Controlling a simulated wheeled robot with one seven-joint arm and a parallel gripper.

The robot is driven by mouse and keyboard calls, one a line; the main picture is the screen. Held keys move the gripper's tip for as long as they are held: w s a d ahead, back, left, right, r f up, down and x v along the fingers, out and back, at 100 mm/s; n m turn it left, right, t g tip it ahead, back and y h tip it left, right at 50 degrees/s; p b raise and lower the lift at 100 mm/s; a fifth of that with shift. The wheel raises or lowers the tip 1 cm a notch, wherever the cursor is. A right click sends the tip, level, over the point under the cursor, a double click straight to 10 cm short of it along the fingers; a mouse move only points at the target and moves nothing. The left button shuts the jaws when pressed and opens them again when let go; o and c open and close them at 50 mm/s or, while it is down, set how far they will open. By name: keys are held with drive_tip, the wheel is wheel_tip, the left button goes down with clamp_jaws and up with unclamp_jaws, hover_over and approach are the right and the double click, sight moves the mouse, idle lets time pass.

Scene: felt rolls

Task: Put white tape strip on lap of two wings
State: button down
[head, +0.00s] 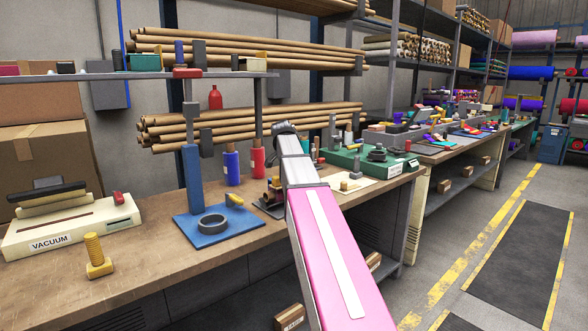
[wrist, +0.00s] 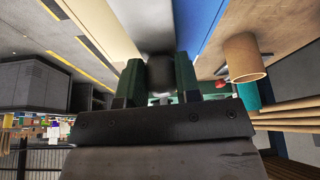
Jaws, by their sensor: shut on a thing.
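In the wrist view my gripper (wrist: 159,76) has two dark green fingers shut on a dark grey rounded piece (wrist: 160,72). A blurred pale grey shape lies beyond it, and I cannot tell what it is. In the head view my pink arm reaches over the bench and I cannot make out the gripper, which seems hidden behind the arm. I cannot identify the white tape strip or the two wings with certainty.
Blue (head: 231,167) and red (head: 257,160) bottles stand behind.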

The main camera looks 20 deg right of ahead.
drive_tip(key=shift+f, duration=0.3)
drive_tip(key=c, duration=0.7)
unclamp_jaws()
drive_tip(key=shift+c, duration=0.2)
drive_tip(key=v, duration=1)
drive_tip(key=shift+r, duration=0.4)
drive_tip(key=shift+a, duration=0.1)
